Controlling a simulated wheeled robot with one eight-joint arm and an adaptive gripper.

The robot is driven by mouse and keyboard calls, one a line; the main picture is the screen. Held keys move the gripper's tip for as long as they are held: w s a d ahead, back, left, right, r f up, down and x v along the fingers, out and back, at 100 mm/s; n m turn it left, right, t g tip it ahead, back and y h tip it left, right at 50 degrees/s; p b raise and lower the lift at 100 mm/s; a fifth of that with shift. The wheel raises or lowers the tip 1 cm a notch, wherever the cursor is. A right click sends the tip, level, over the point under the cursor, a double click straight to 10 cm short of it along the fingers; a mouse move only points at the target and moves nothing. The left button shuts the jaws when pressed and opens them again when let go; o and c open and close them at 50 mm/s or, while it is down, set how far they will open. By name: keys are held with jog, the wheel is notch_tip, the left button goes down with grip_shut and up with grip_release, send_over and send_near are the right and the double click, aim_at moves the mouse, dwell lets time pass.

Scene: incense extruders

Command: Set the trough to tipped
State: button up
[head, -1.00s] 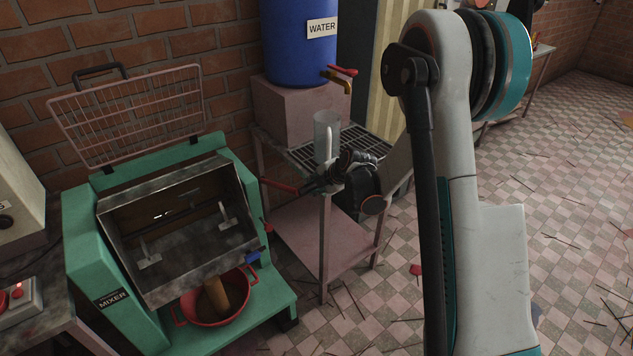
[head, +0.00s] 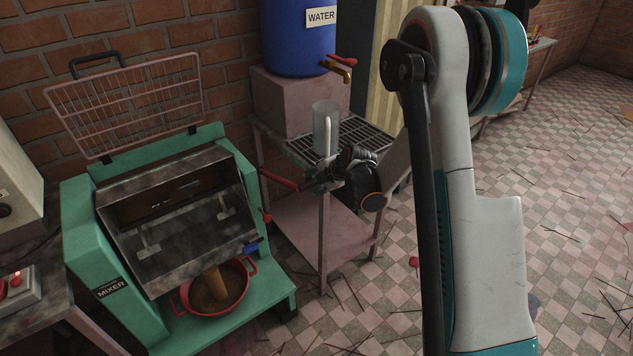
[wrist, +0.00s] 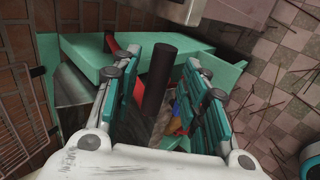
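The steel trough (head: 180,215) of the green mixer (head: 125,310) is tilted, its open side facing forward over a red pot (head: 253,272). A brown column (head: 215,284) shows between trough and pot. A red lever (head: 279,181) extends from the mixer's right side towards my gripper (head: 325,180), which is small and partly hidden by its own wrist in the head view. In the wrist view, my gripper's (wrist: 163,95) teal-padded fingers are apart, with a dark cylindrical grip (wrist: 159,76) between them and gaps visible beside it. A red part (wrist: 114,45) shows behind the left finger.
A raised wire guard (head: 130,105) stands above the mixer. Right of it, a metal rack table (head: 300,150) holds a clear jug (head: 326,125) close to my gripper, and a blue water barrel (head: 297,40) stands on a block behind. The tiled floor at right has scattered sticks.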

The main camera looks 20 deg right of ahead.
jog(key=v, duration=1.2)
